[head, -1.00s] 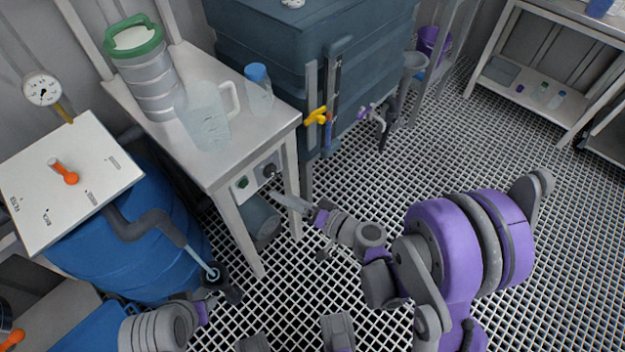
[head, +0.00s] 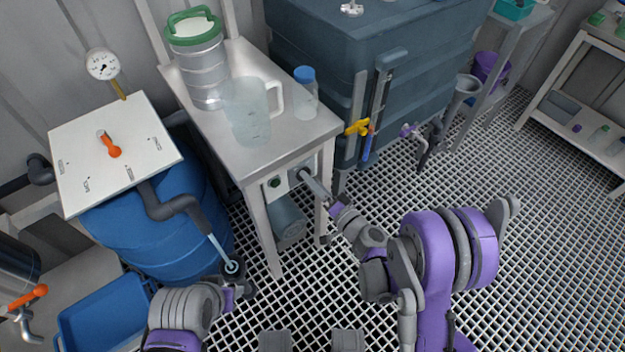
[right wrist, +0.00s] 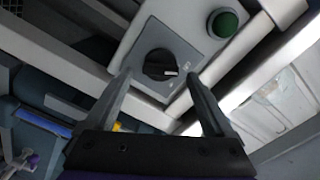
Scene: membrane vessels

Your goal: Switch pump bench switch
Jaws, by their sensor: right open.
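The pump bench switch (right wrist: 160,65) is a black rotary knob on a grey plate, with a white mark pointing to the right in the right wrist view. It sits on the front of the white bench, beside a round green button (right wrist: 224,22). The button also shows in the head view (head: 275,183). My right gripper (right wrist: 160,82) is open, its fingers to either side of the knob in the picture; I cannot tell whether they touch it. In the head view my right gripper (head: 306,180) reaches the panel and hides the knob. My left gripper (head: 232,268) is at lower left by the blue barrel; its jaws are unclear.
The white bench (head: 290,150) carries a clear jug (head: 248,115), a green-lidded container (head: 197,62) and a blue-capped bottle (head: 305,93). A dark tank (head: 330,45) with a yellow valve handle (head: 357,127) stands right of it. A blue barrel (head: 165,235) stands left. The grating floor (head: 530,250) at right is clear.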

